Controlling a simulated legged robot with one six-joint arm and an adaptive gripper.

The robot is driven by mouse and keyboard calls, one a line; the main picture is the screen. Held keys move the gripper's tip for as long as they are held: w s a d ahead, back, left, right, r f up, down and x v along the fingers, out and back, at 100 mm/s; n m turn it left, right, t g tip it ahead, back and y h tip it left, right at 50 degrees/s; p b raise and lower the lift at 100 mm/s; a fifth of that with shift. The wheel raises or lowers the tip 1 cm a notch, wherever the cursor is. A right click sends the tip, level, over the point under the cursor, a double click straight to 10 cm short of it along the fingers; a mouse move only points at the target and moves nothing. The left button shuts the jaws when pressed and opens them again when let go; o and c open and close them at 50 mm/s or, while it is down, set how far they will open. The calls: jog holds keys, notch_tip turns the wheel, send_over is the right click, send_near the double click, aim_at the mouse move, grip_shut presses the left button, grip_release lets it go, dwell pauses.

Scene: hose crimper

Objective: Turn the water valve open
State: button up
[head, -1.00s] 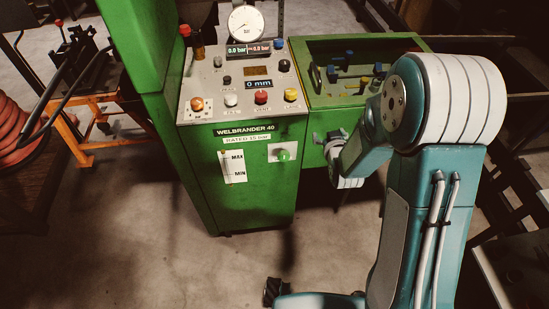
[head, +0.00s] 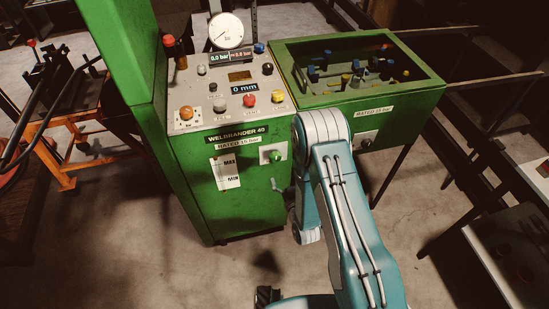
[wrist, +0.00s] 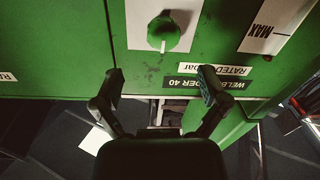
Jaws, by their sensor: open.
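A round green knob (head: 275,156) with a white pointer mark sits on a white plate on the front of the green machine; no label on it is readable as the water valve. In the wrist view the knob (wrist: 164,32) is near the top centre, its pointer mark towards the gripper in the picture. My gripper (wrist: 160,82) is open and empty, its two fingers spread apart. The knob lies beyond the fingertips, not between them. In the head view my gripper (head: 279,188) is just below the knob, partly hidden by my arm.
A control panel with a gauge (head: 226,30) and several buttons tops the machine. A MAX/MIN label (head: 227,172) is left of the knob. A second cabinet (head: 360,75) adjoins on the right, with another small knob (head: 366,142). Floor in front is mostly clear.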

aim_at(277, 160)
jog(key=x, duration=0.7)
jog(key=shift+w+a, duration=0.15)
jog(key=shift+a, duration=0.3)
jog(key=shift+w+a, duration=0.15)
jog(key=shift+w, duration=0.4)
jog(key=shift+d, duration=0.25)
jog(key=shift+a, duration=0.15)
jog(key=c, duration=1.1)
